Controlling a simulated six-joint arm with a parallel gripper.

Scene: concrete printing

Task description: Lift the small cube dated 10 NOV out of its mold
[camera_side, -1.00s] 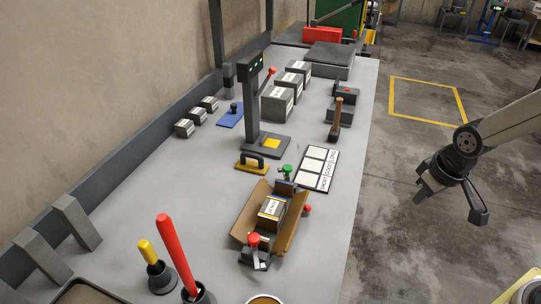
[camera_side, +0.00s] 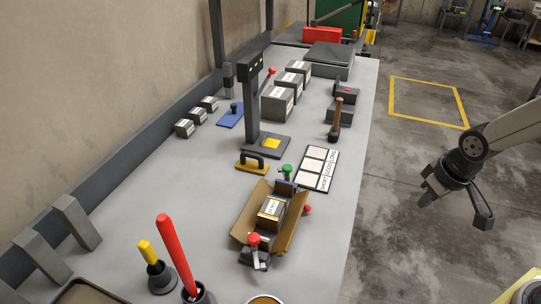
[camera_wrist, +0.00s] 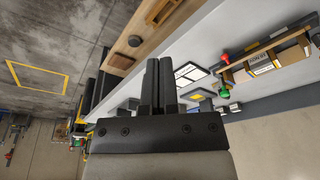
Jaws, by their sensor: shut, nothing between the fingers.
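The mold (camera_side: 291,232) stands on the near half of the bench, its brown side plates tilted outward. A small grey cube (camera_side: 266,218) with a white date label sits between the plates; the label is too small to read surely here. The mold (camera_wrist: 240,76) and the labelled cube (camera_wrist: 287,55) also show at the upper right of the wrist view. My gripper (camera_side: 427,192) hangs past the bench's right edge, over the floor, well away from the mold. In the wrist view its two fingers (camera_wrist: 159,62) are together, with nothing between them.
Red clamps and a green knob (camera_side: 287,170) surround the mold. A scale with a post (camera_side: 252,110), a yellow-based float (camera_side: 251,164), a card (camera_side: 316,168) and a mallet (camera_side: 337,120) stand behind. Several labelled cubes (camera_side: 277,104) are farther back. Tall red-handled tool (camera_side: 175,255) stands in front.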

